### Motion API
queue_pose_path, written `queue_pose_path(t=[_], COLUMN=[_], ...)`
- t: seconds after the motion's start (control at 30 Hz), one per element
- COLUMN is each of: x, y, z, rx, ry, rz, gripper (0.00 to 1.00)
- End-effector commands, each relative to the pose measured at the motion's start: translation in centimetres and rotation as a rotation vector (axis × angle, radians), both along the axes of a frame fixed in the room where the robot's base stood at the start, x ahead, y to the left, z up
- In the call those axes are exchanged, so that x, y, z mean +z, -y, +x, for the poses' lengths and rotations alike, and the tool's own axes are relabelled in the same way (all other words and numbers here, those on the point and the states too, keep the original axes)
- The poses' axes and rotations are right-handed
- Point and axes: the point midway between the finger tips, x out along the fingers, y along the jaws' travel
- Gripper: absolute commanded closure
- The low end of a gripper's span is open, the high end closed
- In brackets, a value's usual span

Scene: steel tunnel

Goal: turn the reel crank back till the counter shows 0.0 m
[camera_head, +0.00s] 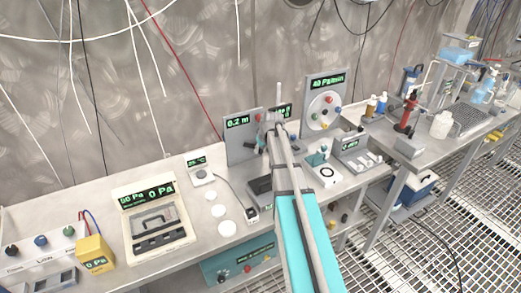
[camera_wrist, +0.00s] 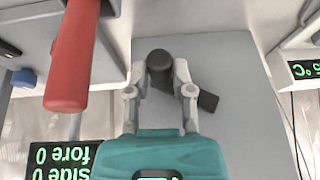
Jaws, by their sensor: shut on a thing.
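The counter (camera_head: 237,122) on an upright grey panel (camera_head: 238,150) reads 0.2 m in the head view. My gripper (camera_head: 270,124) is in front of this panel's right side, and my arm hides much of what lies behind it. In the wrist view my gripper (camera_wrist: 160,80) is shut on the black crank knob (camera_wrist: 159,60), one finger on each side. A dark crank arm (camera_wrist: 207,101) shows beyond the right finger, against the grey panel. The reel itself cannot be made out.
A red handle (camera_wrist: 75,60) hangs close on the left in the wrist view. An upside-down display (camera_wrist: 62,160) is below it. On the bench, a panel with a round dial (camera_head: 324,110) stands right of my gripper, and a pressure case (camera_head: 155,215) sits left.

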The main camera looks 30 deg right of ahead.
Motion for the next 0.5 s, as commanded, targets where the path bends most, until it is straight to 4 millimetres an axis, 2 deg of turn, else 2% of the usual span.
queue_pose_path(t=[0.27, 0.5], x=[0.29, 0.94], y=[-0.03, 0.06], z=[-0.04, -0.11], rx=[0.000, 0.000], ry=[0.001, 0.003], rz=[-0.047, -0.182], gripper=[1.00, 1.00])
